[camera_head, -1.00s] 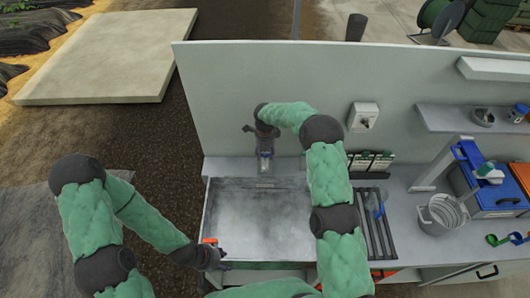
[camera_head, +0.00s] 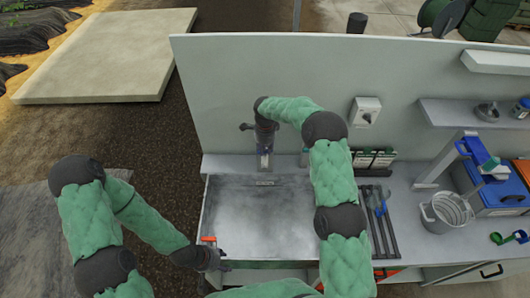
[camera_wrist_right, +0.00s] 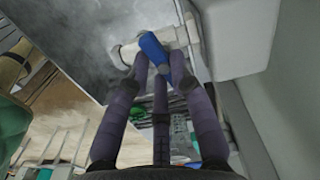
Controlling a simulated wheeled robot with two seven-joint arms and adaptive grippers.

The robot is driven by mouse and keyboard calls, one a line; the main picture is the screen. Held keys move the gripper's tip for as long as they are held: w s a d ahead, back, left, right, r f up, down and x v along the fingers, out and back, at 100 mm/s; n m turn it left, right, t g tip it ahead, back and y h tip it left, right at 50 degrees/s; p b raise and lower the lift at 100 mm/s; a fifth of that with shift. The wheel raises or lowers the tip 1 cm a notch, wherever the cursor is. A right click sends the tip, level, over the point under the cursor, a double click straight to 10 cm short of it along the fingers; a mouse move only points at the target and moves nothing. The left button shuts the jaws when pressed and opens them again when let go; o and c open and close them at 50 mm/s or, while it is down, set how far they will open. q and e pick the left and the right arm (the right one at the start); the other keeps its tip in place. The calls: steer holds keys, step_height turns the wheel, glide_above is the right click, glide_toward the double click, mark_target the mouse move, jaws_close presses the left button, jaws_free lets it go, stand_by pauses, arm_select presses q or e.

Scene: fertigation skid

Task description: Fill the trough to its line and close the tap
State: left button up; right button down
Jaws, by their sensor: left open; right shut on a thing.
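The trough (camera_head: 250,222) is a grey, shallow basin in the left part of the bench; I cannot make out a fill line or the water level. The tap (camera_wrist_right: 187,40) is a pale fitting with a blue handle (camera_wrist_right: 155,52) in the right wrist view. My right gripper (camera_head: 264,150) is at the back of the trough, by the wall, with its fingers shut around the blue handle; it also shows in the right wrist view (camera_wrist_right: 153,72). In the head view it hides most of the tap. My left gripper (camera_head: 217,259) is open at the trough's front left corner.
An orange-red piece (camera_head: 208,240) is beside my left gripper. A slatted rack (camera_head: 383,230) with tools stands right of the trough. Farther right are a metal bucket (camera_head: 446,212) and a blue box (camera_head: 500,196). A tall back panel (camera_head: 225,85) closes off the rear.

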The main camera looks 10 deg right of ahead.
steer(key=n+b, duration=0.2)
steer(key=shift+f+n+b, duration=0.2)
steer(key=shift+n+b, duration=0.2)
steer(key=shift+d+n+b, duration=0.1)
steer(key=shift+n+b, duration=0.55)
steer(key=shift+n, duration=0.25)
steer(key=n+b, duration=0.1)
steer(key=n, duration=0.1)
steer(key=shift+n, duration=0.3)
steer(key=shift+w+r+n+b, duration=0.15)
steer(key=shift+n+b, duration=0.55)
steer(key=shift+n, duration=0.9)
steer(key=shift+d, duration=0.1)
steer(key=c, duration=1.1)
jaws_free()
